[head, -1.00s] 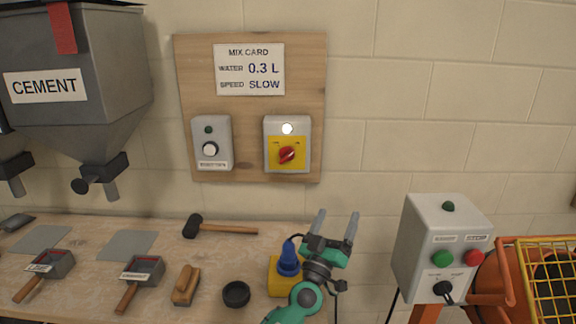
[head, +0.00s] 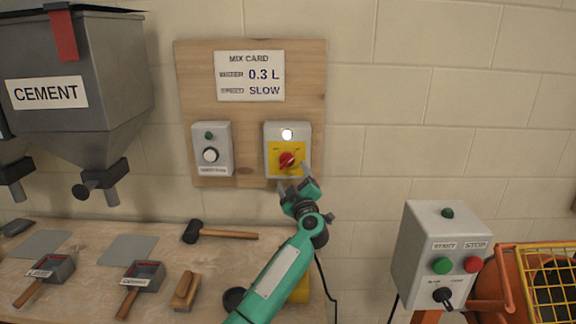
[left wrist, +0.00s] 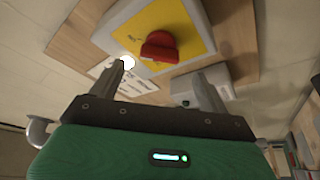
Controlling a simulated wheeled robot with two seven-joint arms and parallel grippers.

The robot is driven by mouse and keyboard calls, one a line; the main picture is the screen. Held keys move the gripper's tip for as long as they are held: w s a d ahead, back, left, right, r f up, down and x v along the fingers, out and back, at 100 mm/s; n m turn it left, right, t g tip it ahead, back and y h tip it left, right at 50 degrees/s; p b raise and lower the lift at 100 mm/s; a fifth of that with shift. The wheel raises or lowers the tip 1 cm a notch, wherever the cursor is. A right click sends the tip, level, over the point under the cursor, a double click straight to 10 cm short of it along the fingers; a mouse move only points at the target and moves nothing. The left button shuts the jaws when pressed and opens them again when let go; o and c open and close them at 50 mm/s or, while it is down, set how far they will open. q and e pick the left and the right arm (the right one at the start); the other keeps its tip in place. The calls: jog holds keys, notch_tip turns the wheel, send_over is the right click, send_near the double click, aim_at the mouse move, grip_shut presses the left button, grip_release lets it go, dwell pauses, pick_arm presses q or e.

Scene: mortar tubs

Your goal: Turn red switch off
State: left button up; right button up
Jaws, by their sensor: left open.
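The red switch (head: 287,160) is a rotary knob on a yellow plate, on a grey box (head: 273,130) fixed to the wooden wall board. A white lamp (head: 287,134) above it is lit. In the left wrist view the red knob (left wrist: 158,46) is just beyond the fingers. My left gripper (head: 294,180) is open and empty, right below and in front of the knob. In the left wrist view its two fingers (left wrist: 163,86) are spread, with the knob ahead between and above them. I see no contact with the knob. My right gripper is not in view.
The workbench (head: 100,290) below holds a mallet (head: 220,233), scoops and a wooden float. A control box (head: 440,255) with green and red buttons stands right.

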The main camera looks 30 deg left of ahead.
aim_at(287, 165)
pick_arm(q)
jog(key=x, duration=0.6)
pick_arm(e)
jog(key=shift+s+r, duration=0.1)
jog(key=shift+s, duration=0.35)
pick_arm(q)
jog(key=shift+c, duration=0.5)
